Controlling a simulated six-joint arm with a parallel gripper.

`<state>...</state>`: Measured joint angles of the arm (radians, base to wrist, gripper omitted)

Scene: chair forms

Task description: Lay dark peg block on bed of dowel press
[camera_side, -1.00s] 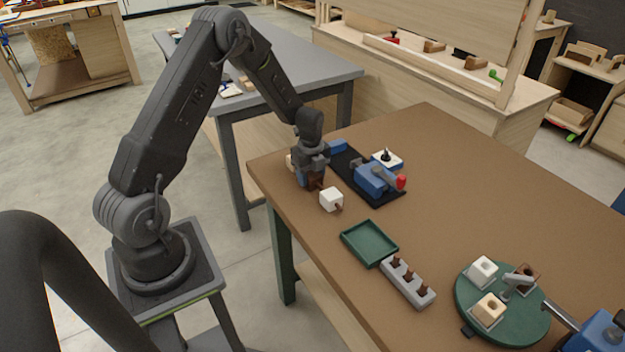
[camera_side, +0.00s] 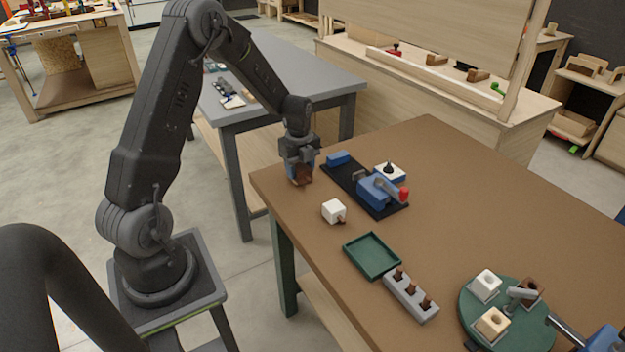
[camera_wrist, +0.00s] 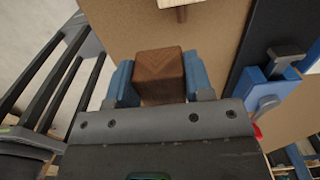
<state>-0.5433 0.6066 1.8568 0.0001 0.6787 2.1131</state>
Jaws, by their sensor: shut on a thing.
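My gripper (camera_side: 301,180) is shut on the dark brown peg block (camera_side: 302,175), at the table's far left edge. In the wrist view the block (camera_wrist: 160,72) sits between the two blue fingers (camera_wrist: 158,82), and no peg shows on its visible face. Whether it touches the table is hard to tell. The dowel press (camera_side: 362,201) stands to the right of my gripper, with a black base, blue body and a red-knobbed lever. Its base (camera_wrist: 262,40) and blue part (camera_wrist: 268,88) show at the right of the wrist view.
A white block with a brown peg (camera_side: 333,211) lies in front of the press. Nearer are a green tray (camera_side: 372,257), a grey rack with brown pegs (camera_side: 405,301) and a green turntable (camera_side: 475,322) with blocks. A white piece with a black knob (camera_side: 391,172) is behind the press.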

